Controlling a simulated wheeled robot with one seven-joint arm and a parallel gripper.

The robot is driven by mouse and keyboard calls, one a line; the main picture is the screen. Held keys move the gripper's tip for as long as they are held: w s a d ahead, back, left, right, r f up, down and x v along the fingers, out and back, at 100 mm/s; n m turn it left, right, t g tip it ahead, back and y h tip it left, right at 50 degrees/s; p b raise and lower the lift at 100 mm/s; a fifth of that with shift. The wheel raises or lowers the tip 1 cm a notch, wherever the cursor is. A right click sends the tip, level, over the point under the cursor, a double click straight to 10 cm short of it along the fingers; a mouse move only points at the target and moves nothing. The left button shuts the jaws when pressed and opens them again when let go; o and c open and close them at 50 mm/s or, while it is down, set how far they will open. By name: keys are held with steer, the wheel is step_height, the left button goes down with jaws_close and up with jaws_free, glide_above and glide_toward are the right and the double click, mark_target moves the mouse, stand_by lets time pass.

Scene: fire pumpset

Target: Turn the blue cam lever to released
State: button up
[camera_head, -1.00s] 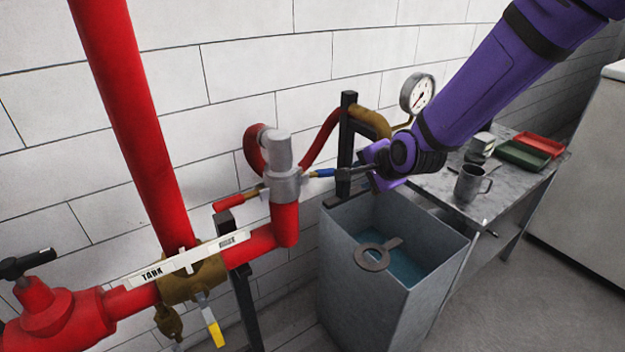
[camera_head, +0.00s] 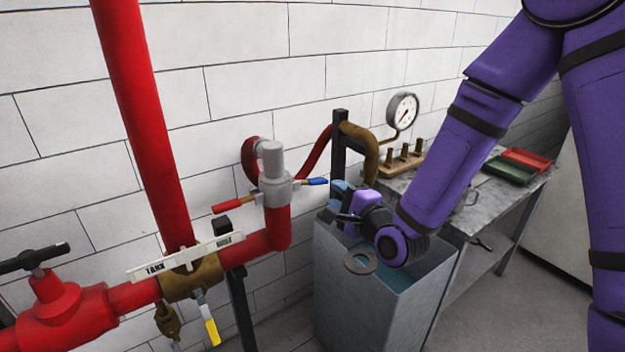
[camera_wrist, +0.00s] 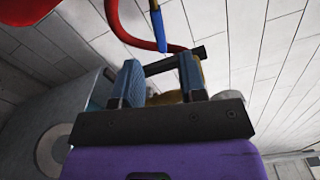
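The blue cam lever (camera_head: 317,182) sticks out to the right from the grey coupling (camera_head: 276,188) on top of the red pipe elbow. A matching red lever (camera_head: 228,206) sticks out to the left. My gripper (camera_head: 340,202) is below and right of the blue lever, over the grey tank, and apart from it. In the wrist view the gripper's two blue-grey fingers (camera_wrist: 161,85) stand wide apart with nothing held. The blue lever (camera_wrist: 159,32) shows there beyond the fingertips, roughly in line with the gap. The red hose curves beside it.
The open grey tank (camera_head: 335,265) stands under my gripper, with a ring-shaped tool (camera_head: 360,262) at its rim. A dark post (camera_head: 339,150) and brass pipe with a gauge (camera_head: 402,111) stand behind. A bench (camera_head: 480,210) with trays is at right. The white wall is close behind.

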mark_target(321, 183)
steer(key=x, duration=0.9)
steer(key=shift+w+a, duration=0.15)
steer(key=shift+w, duration=0.1)
steer(key=shift+c, duration=0.4)
jaws_close()
